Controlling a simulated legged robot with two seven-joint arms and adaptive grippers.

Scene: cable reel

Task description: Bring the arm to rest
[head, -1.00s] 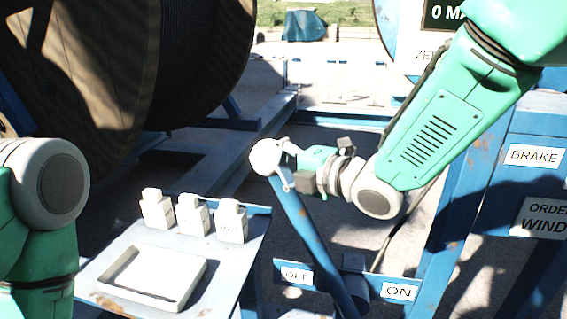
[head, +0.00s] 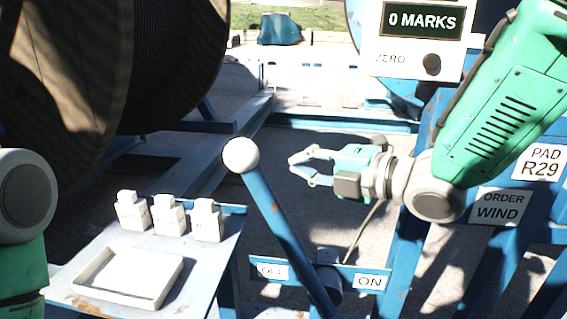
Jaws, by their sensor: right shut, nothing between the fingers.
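My right arm comes in from the upper right. Its gripper (head: 302,169) is shut and empty, pointing left, apart from the lever's knob and to the right of it. The blue lever (head: 281,222) with a white ball knob (head: 240,155) leans to the left, toward the OFF label (head: 272,271). The ON label (head: 371,282) is on the right of the lever's base. Of my left arm, only a grey joint and a green link show at the left edge; its gripper is out of view.
A large cable reel (head: 60,70) stands at the upper left. A display panel (head: 422,22) reading 0 MARKS and blue frame posts stand at the right.

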